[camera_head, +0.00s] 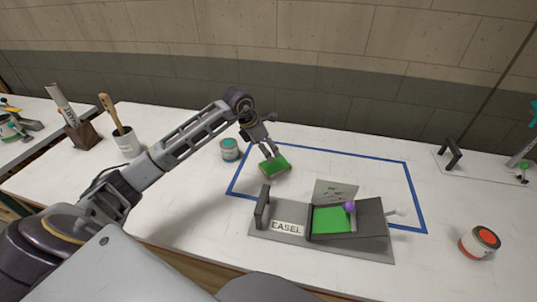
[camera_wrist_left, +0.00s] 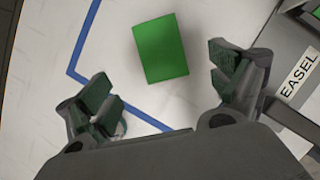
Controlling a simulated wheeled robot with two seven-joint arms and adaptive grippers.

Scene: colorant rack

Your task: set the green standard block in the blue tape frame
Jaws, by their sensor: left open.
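The green standard block (camera_head: 275,166) lies on the white table inside the left part of the blue tape frame (camera_head: 409,190). In the left wrist view the green block (camera_wrist_left: 161,48) lies ahead of the fingers, clear of the tape line (camera_wrist_left: 90,35). My left gripper (camera_head: 270,151) is just above and behind the block in the head view. In the wrist view its fingers (camera_wrist_left: 165,90) are spread wide with nothing between them, and the block is apart from both. My right gripper does not show.
The grey easel (camera_head: 265,236), with a green panel and purple ball, stands at the frame's front edge, right of the block. A teal-labelled can (camera_head: 230,149) stands just left of the frame. The frame's middle is clear.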

